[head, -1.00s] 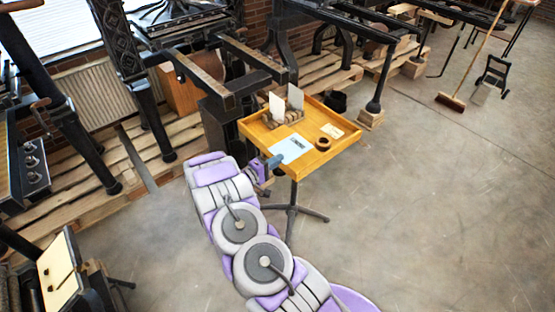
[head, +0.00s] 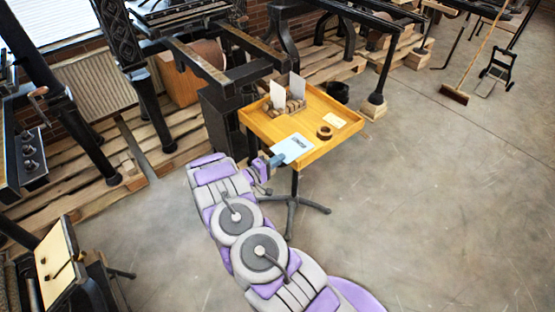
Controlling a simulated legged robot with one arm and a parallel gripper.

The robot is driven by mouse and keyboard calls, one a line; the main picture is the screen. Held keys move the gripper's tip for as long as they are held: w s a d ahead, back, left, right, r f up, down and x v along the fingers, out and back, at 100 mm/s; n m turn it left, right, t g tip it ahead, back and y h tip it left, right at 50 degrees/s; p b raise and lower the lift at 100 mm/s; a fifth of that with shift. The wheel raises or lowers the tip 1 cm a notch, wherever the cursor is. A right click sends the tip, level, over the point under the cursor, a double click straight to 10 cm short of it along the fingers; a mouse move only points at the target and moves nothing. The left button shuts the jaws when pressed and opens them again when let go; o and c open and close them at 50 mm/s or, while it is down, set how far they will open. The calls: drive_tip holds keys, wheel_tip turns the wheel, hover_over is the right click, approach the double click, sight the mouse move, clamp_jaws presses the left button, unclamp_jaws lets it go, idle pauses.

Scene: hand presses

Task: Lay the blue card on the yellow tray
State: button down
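The pale blue card (head: 293,147), with dark print near its upper corner, shows over the near-left edge of the yellow tray (head: 318,152). The tray is a shallow, raised-rim top on a dark stand. My gripper (head: 277,160) is at the card's near-left corner, just outside the tray's near-left rim, and appears shut on that corner. The card overlaps the rim in the picture. I cannot tell how high it is above the tray floor.
Black presses (head: 215,75) stand behind and to the left.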

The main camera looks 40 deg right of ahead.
drive_tip(key=c, duration=1.8)
unclamp_jaws()
drive_tip(key=shift+d, duration=0.25)
drive_tip(key=o, duration=0.5)
drive_tip(key=shift+a, duration=0.25)
drive_tip(key=shift+o, duration=0.7)
drive_tip(key=shift+d, duration=0.1)
drive_tip(key=shift+s+a+b, duration=0.15)
drive_tip(key=shift+a+b, duration=0.45)
drive_tip(key=shift+a, duration=1.65)
drive_tip(key=shift+a, duration=0.1)
drive_tip(key=a+r, duration=0.1)
drive_tip(key=a, duration=0.1)
drive_tip(key=a+r, duration=0.2)
drive_tip(key=shift+s, duration=0.2)
